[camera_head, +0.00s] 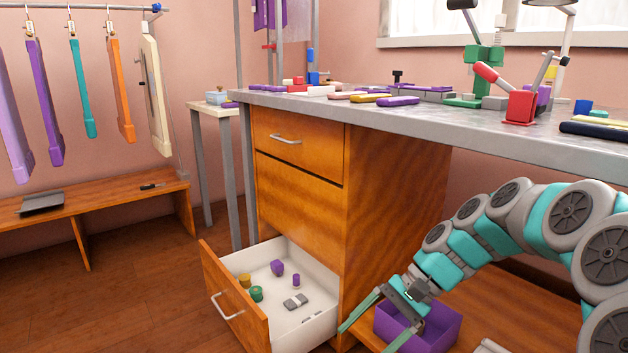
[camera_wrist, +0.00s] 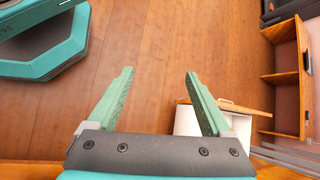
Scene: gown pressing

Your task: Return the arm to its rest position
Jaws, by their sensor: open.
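My gripper (camera_head: 370,325) is at the lower middle of the head view, at the end of my teal and grey arm, which reaches in from the right. Its two green fingers are spread apart with nothing between them. In the wrist view my gripper (camera_wrist: 155,85) is also open and empty, with bare wooden floor beyond the fingers. In the head view it is just right of the open drawer and in front of a purple box.
The open bottom drawer (camera_head: 318,325) holds several small items and juts from the wooden cabinet (camera_head: 392,190). The purple box (camera_head: 440,328) stands on a low wooden shelf under the grey worktop (camera_head: 400,117). A wooden bench (camera_head: 110,195) is at left. The floor (camera_head: 140,280) before it is clear.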

